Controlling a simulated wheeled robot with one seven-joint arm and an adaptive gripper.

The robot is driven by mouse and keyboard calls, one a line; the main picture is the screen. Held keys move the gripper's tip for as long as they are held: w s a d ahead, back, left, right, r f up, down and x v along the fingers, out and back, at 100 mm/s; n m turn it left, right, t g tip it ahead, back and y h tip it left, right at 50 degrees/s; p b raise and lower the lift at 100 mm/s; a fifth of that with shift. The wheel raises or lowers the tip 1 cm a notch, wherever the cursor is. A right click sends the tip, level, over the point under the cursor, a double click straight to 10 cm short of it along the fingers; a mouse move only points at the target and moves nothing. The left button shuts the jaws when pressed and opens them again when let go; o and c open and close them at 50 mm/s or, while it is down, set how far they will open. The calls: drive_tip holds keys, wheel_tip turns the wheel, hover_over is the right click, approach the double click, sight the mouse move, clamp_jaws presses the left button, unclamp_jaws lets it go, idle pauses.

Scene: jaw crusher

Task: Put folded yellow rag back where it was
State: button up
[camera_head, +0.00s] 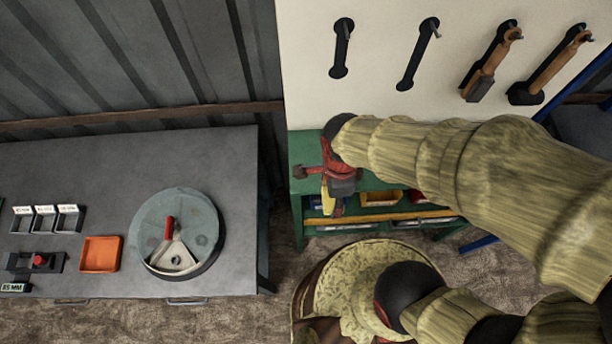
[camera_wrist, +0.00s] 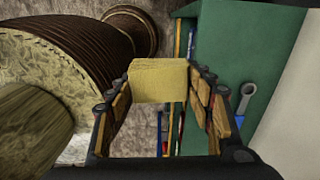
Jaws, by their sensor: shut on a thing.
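The folded yellow rag (camera_wrist: 158,82) is a pale yellow block between the two fingers of my gripper (camera_wrist: 165,95) in the wrist view. The gripper is shut on it. In the head view my gripper (camera_head: 340,187) is at the front left of the green bench (camera_head: 306,180), and a yellow patch of the rag (camera_head: 328,201) shows beside the fingers. In the wrist view the rag is in front of the bench's open side, apart from the bench top (camera_wrist: 235,50). The rag's underside and whatever lies directly behind it are hidden.
An orange-yellow bin (camera_head: 381,198) sits in the bench front. A wrench (camera_wrist: 243,98) lies on the bench top. The grey table (camera_head: 105,180) at left bears an orange tray (camera_head: 101,254) and a round disc (camera_head: 205,222). Hammers (camera_head: 487,75) hang on the pale board (camera_head: 375,25).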

drive_tip(key=shift+w+a+f+m, duration=0.1)
drive_tip(key=shift+w+a+m, duration=0.05)
drive_tip(key=shift+w+m, duration=0.25)
drive_tip(key=w+a+f, duration=0.1)
drive_tip(key=w+f, duration=0.2)
drive_tip(key=w, duration=0.5)
hover_over(314, 175)
drive_tip(key=f, duration=0.6)
drive_tip(key=shift+s+d, duration=0.1)
drive_tip(key=shift+s, duration=0.15)
drive_tip(key=shift+w+f, duration=0.2)
drive_tip(key=shift+f, duration=1.65)
drive_tip(key=shift+f, duration=0.1)
drive_tip(key=shift+f+b, duration=0.15)
drive_tip(key=shift+b, duration=0.2)
drive_tip(key=o, duration=1.2)
